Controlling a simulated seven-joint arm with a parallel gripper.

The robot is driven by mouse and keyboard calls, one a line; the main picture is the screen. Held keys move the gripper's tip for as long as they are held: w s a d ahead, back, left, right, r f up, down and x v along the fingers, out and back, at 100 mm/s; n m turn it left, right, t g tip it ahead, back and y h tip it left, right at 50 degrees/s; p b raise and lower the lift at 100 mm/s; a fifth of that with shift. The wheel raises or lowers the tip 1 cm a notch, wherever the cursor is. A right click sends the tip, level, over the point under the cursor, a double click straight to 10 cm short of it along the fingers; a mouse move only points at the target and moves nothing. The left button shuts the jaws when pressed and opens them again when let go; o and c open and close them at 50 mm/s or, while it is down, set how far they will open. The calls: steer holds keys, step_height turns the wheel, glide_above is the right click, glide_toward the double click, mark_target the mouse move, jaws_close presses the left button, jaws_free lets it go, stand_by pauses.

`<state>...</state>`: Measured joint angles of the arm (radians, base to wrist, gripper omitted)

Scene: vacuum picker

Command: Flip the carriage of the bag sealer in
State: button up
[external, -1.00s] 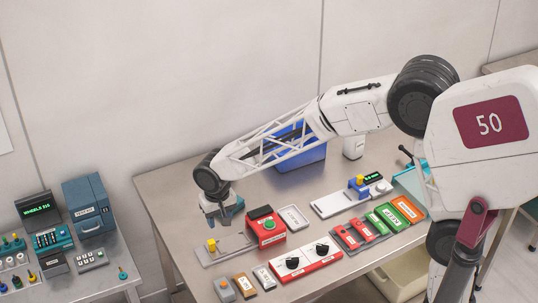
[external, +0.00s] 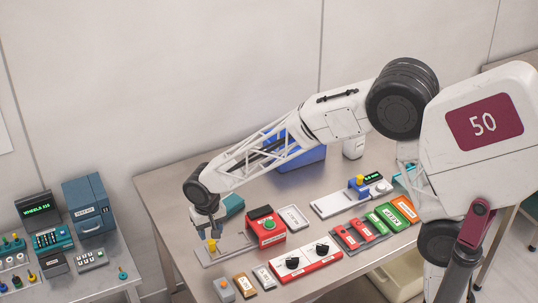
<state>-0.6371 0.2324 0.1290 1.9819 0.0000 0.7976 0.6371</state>
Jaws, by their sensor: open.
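A grey flat rail unit (external: 237,249) lies at the left front of the table, with a red box bearing a green button (external: 268,227) at its right end. A small yellow knob (external: 212,246) stands near its left end. My gripper (external: 212,236) points down with open jaws right at this knob; I cannot tell whether they touch it. A second, white rail unit (external: 330,205) farther right carries a blue carriage with a yellow knob (external: 360,182). The labels are too small to tell which unit is the bag sealer.
A teal piece (external: 233,206) shows just behind my gripper. A pale tray (external: 293,217), a red two-dial panel (external: 306,260) and several small labelled blocks stand close to the right and front. A blue bin (external: 306,153) is at the back. The table's left rear is bare.

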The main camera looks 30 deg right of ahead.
mark_target(213, 240)
steer(key=shift+f, duration=2.95)
jaws_close()
